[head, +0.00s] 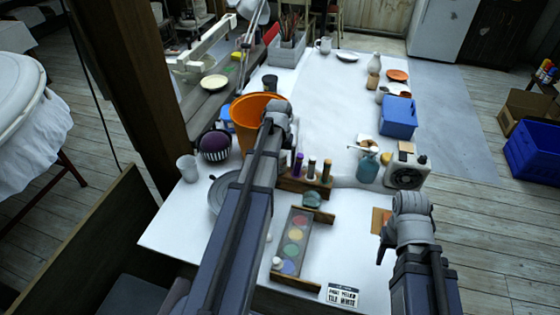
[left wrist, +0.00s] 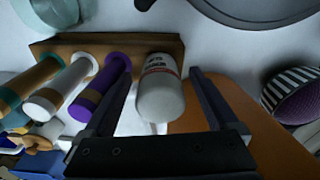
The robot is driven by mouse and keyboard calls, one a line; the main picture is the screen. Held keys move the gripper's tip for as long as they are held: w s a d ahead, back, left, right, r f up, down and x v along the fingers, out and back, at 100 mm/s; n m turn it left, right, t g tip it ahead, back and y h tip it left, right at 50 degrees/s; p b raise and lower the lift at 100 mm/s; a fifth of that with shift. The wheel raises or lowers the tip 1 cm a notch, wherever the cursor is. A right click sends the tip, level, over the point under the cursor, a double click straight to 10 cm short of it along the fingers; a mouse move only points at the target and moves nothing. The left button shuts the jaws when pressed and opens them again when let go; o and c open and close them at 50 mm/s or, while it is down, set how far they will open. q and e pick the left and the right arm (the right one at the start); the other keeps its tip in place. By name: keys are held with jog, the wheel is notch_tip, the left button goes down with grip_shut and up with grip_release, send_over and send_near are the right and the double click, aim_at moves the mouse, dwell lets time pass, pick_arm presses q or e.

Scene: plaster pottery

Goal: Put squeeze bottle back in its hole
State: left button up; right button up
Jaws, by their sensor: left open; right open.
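The white squeeze bottle (left wrist: 160,95) with red print stands at the end of a wooden rack in the left wrist view, overlapping the rack's edge. I cannot tell how deep it sits in a hole. The rack (left wrist: 60,42) also holds purple, white and teal bottles. In the head view the rack (head: 290,185) is beside my left arm, which hides the white bottle's end. My left gripper (left wrist: 163,76) is open, one finger on each side of the white bottle, with gaps visible. My right gripper (head: 384,238) is open and empty at the table's right side.
An orange pot (head: 248,112) and a dark striped bowl (head: 215,146) stand left of the rack. A paint palette (head: 295,240) lies in front. The far table middle is mostly clear.

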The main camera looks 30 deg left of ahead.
pick_arm(q)
jog(key=r+p, duration=0.3)
jog(key=r, duration=0.1)
jog(key=r+p, duration=0.2)
jog(key=shift+s+r+p, duration=0.25)
jog(key=shift+p, duration=0.1)
jog(key=shift+f, duration=0.1)
